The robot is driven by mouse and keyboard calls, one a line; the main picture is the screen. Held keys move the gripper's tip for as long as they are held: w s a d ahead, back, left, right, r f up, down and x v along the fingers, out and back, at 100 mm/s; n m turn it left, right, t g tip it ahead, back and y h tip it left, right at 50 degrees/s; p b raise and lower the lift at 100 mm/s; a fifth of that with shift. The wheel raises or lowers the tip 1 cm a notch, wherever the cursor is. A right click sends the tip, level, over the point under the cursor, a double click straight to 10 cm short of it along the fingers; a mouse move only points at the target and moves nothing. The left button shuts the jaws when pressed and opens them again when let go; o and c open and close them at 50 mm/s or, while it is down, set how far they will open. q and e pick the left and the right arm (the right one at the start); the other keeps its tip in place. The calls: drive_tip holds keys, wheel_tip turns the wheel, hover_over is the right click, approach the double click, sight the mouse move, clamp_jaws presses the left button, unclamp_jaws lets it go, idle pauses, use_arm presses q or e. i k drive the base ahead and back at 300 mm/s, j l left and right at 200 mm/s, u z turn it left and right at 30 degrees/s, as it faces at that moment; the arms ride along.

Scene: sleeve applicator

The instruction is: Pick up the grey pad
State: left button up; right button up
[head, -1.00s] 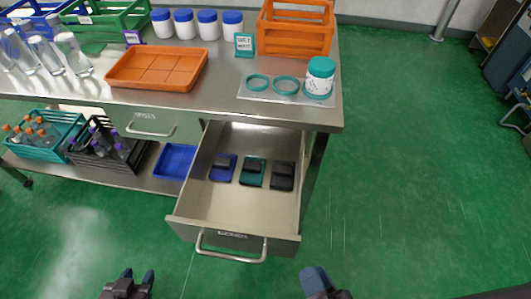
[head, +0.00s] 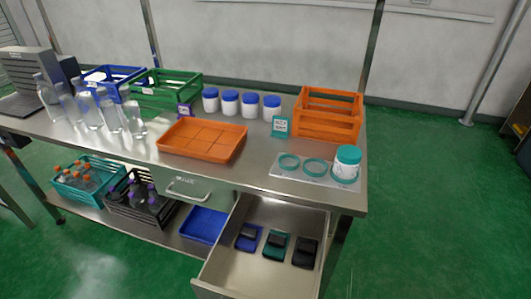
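Three small pads lie in a row on the floor of the open drawer (head: 270,275). The rightmost pad (head: 304,255) is dark grey to black and is the closest match to a grey pad. The middle pad (head: 276,247) is teal with a dark top. The left pad (head: 247,240) is blue with a dark top. Neither of my grippers shows in the head view now. The front of the drawer is partly cut off by the bottom edge of the picture.
The drawer hangs under a steel bench (head: 255,170). On the bench are an orange tray (head: 203,140), a teal-lidded jar (head: 346,163) by two teal rings, an orange crate (head: 328,117), several blue-lidded jars and clear bottles. Green floor to the right is clear.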

sight(305, 250)
drive_tip(key=l+u, duration=0.55)
drive_tip(key=u, duration=0.15)
drive_tip(key=l+u, duration=0.35)
drive_tip(key=z, duration=0.5)
drive_tip(key=k+j, duration=0.05)
